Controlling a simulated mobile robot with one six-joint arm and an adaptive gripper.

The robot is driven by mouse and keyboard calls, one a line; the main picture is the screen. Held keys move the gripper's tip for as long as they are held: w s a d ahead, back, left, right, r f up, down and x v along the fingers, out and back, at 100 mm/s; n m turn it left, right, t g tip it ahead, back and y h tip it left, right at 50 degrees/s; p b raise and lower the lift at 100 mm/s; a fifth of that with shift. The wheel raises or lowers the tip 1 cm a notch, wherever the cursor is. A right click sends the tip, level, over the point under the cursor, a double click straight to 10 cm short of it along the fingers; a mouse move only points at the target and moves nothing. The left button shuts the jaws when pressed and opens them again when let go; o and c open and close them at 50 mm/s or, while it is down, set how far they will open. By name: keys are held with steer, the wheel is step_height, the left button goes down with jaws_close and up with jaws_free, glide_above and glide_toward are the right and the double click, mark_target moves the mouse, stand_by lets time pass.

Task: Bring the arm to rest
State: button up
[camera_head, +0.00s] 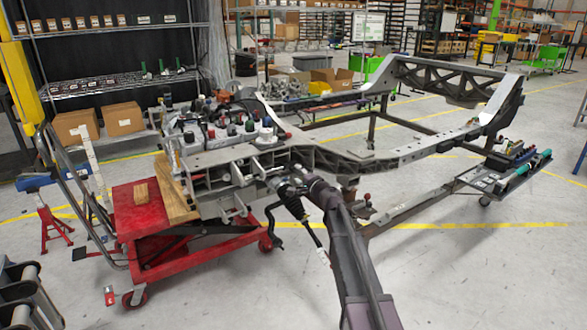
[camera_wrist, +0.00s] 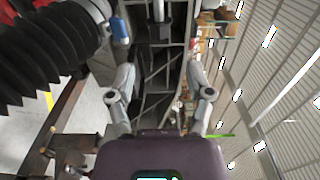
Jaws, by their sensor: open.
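My arm (camera_head: 345,255) reaches up from the bottom of the head view towards the near part of the chassis fixture (camera_head: 215,158). Its far end overlaps the fixture's front in the picture; whether it touches cannot be told. My gripper (camera_wrist: 162,75) shows in the wrist view with its two grey fingers spread apart and nothing between them. Behind the fingers lies a dark frame structure (camera_wrist: 157,62). In the head view the fingers are small and hard to make out against the fixture.
A black ribbed bellows (camera_wrist: 45,55) and a blue part (camera_wrist: 120,30) are near the left finger. A red cart (camera_head: 150,220) stands under the fixture's left end. The long chassis frame (camera_head: 410,150) extends right. Floor (camera_head: 480,280) at the lower right is clear.

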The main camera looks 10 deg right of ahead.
steer(key=s+a+f+n+g, duration=0.3)
steer(key=s+f+n+g, duration=0.25)
steer(key=s, duration=0.45)
steer(key=s+a+f+n+g, duration=0.2)
steer(key=s+f+n+g, duration=0.3)
steer(key=s, duration=0.5)
steer(key=s+d+f+n+g+h, duration=0.1)
steer(key=s+d+f+g+h, duration=0.3)
steer(key=s, duration=0.7)
steer(key=s+d+f+n+g+h, duration=0.15)
steer(key=s+d+f+h, duration=0.35)
steer(key=s, duration=0.6)
step_height(320, 180, up, 27)
steer(key=y+p, duration=0.1)
steer(key=p, duration=2.5)
steer(key=shift+d, duration=0.3)
steer(key=shift+w, duration=0.1)
steer(key=shift+c, duration=0.7)
